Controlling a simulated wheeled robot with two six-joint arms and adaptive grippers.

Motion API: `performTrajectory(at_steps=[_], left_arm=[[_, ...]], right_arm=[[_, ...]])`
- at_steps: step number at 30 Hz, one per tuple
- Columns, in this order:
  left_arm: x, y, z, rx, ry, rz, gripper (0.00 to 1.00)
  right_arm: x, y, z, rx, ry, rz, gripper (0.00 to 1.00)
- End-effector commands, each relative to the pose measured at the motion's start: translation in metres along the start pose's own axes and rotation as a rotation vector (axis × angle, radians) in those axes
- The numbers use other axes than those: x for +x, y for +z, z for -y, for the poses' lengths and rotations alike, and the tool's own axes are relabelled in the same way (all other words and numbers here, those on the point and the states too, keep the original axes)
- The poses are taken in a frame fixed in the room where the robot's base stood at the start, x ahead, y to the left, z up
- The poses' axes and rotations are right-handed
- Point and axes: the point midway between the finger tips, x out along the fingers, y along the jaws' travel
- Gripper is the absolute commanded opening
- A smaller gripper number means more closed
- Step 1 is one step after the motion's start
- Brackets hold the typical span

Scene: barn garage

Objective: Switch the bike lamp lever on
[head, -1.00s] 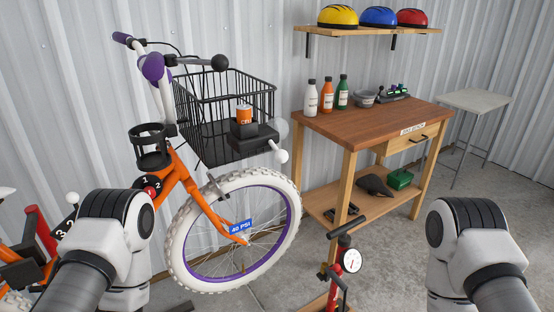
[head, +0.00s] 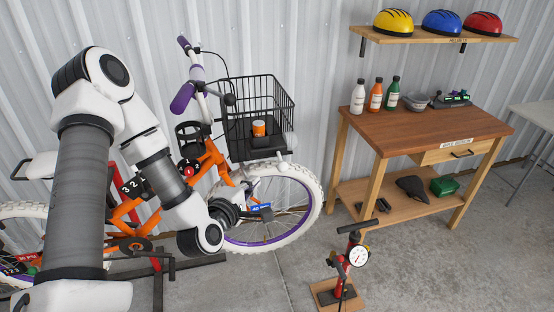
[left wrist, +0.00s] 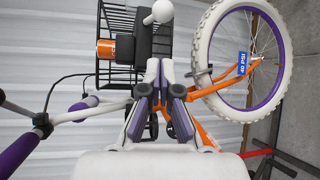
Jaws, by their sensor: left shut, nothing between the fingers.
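The orange bike (head: 208,158) stands by the wall with a black wire basket (head: 280,100) at its front. A dark lamp box (head: 272,142) with an orange cell (head: 259,128) on it is at the basket. A white round knob (head: 284,164) sits low on the lamp's front; it looks like the lever end and also shows at the top of the left wrist view (left wrist: 158,12). My left gripper (head: 250,210) is shut and empty beside the front wheel, below the lamp. In the left wrist view its fingertips (left wrist: 160,65) appear apart from the knob. My right gripper is out of view.
The front wheel (head: 308,205) with a blue tag is close to my left gripper. A floor pump (head: 345,265) stands right of the bike. A wooden workbench (head: 420,128) with bottles is farther right. Open floor lies in front.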

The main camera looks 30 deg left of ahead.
Motion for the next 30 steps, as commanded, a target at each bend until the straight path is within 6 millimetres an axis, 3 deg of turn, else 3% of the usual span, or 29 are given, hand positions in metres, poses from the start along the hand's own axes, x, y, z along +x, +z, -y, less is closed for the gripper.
performTrajectory(at_steps=[8, 19, 21, 30], left_arm=[[0.003, 0.000, 0.005, 0.003, -0.002, 0.001, 0.00], [0.028, -0.001, 0.011, 0.002, 0.003, 0.004, 0.00], [0.042, 0.001, 0.000, 0.012, -0.003, 0.001, 0.00], [0.091, 0.001, 0.001, 0.008, -0.004, 0.002, 0.00]], right_arm=[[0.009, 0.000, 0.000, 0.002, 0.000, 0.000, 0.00], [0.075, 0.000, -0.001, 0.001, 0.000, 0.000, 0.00], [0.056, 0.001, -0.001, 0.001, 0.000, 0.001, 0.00], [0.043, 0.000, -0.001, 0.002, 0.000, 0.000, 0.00]])
